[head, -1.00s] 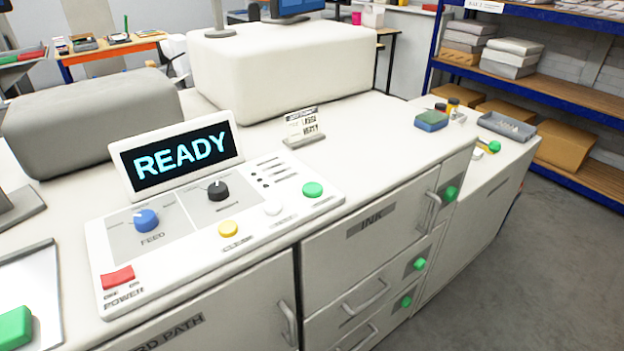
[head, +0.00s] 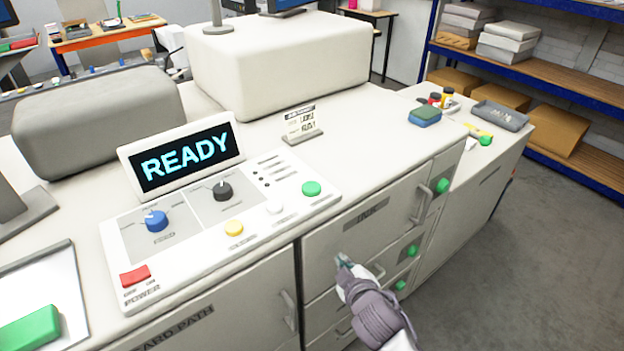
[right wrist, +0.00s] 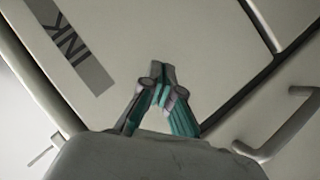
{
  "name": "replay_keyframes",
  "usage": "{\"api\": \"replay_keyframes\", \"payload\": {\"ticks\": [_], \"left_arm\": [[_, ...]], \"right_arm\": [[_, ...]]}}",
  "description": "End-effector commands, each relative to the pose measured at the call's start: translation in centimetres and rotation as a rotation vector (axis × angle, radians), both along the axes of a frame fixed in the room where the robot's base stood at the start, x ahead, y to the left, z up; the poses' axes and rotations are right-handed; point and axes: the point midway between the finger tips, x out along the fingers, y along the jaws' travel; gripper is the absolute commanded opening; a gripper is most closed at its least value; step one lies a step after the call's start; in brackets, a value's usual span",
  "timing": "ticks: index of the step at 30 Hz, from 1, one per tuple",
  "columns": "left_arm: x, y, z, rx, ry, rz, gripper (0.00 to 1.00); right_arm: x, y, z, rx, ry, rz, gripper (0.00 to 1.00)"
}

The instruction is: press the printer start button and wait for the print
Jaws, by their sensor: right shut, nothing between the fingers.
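The printer's control panel (head: 190,257) lies on the machine top, with its display (head: 187,157) reading READY. A red power switch (head: 135,276) is at the lower left. My right gripper (head: 343,260) is shut and empty, in front of the INK door, below and right of the green button and apart from it. In the right wrist view its closed fingers (right wrist: 160,75) show against the door. My left gripper is out of view.
The INK door (head: 365,217) has a projecting handle (head: 421,205), with drawers below. A small sign (head: 301,125) stands behind the panel. A tray with a green block (head: 30,328) is at lower left. Open floor lies to the right.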

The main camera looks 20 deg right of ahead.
Motion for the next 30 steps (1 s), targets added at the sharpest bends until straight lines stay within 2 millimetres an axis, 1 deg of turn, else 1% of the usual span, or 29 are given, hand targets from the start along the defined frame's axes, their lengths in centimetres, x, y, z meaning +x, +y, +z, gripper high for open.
{"api": "replay_keyframes", "payload": {"ticks": [1,2,3,5,6,8,9,11,12,14,15,17,18,20,21,23,24,26,27,29,30], "left_arm": [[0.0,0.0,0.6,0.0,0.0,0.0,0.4],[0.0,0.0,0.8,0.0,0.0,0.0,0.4],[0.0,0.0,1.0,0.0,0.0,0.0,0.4],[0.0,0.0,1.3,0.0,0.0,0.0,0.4],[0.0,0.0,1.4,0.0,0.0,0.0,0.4],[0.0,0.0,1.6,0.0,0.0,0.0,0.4],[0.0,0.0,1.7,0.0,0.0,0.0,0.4],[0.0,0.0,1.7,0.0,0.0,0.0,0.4],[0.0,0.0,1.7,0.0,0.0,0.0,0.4],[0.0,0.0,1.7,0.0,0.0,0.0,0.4],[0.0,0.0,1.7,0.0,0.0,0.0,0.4],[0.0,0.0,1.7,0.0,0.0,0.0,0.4],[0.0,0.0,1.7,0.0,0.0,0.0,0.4],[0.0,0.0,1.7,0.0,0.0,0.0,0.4],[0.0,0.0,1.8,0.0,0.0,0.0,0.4],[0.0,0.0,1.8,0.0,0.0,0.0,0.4],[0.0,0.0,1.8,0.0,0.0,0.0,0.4],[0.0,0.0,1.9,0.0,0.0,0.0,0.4],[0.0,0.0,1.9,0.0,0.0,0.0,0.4],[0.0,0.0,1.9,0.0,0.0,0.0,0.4],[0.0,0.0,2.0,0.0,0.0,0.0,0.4]], "right_arm": [[0.2,0.1,2.8,-0.009,-0.039,0.003,0.0],[0.2,0.1,4.2,-0.016,-0.059,0.002,0.0],[0.2,0.1,6.0,-0.023,-0.087,0.001,0.0],[0.1,0.1,8.6,-0.032,-0.127,0.001,0.0],[0.1,0.1,10.4,-0.042,-0.157,0.001,0.0],[0.4,0.3,12.8,-0.065,-0.212,0.011,0.0],[0.7,0.4,14.4,-0.089,-0.254,0.023,0.0],[1.4,0.9,16.8,-0.138,-0.333,0.054,0.0],[1.9,1.3,18.4,-0.177,-0.39,0.078,0.0],[2.7,2.1,20.8,-0.242,-0.479,0.12,0.0],[3.1,2.7,22.4,-0.29,-0.54,0.151,0.0],[3.5,3.9,25.0,-0.368,-0.638,0.201,0.0],[3.7,4.7,26.7,-0.425,-0.705,0.236,0.0],[3.7,6.3,29.2,-0.52,-0.808,0.294,0.0],[3.6,7.4,30.8,-0.592,-0.881,0.337,0.0],[3.3,9.3,33.1,-0.709,-0.992,0.407,0.0],[2.9,10.7,34.5,-0.799,-1.067,0.46,0.0],[2.1,13.0,36.2,-0.954,-1.185,0.55,0.0],[1.6,14.6,36.9,-1.073,-1.26,0.617,0.0],[0.8,16.7,37.3,-1.254,-1.357,0.722,0.0],[0.4,17.8,37.1,-1.38,-1.408,0.795,0.0]]}}
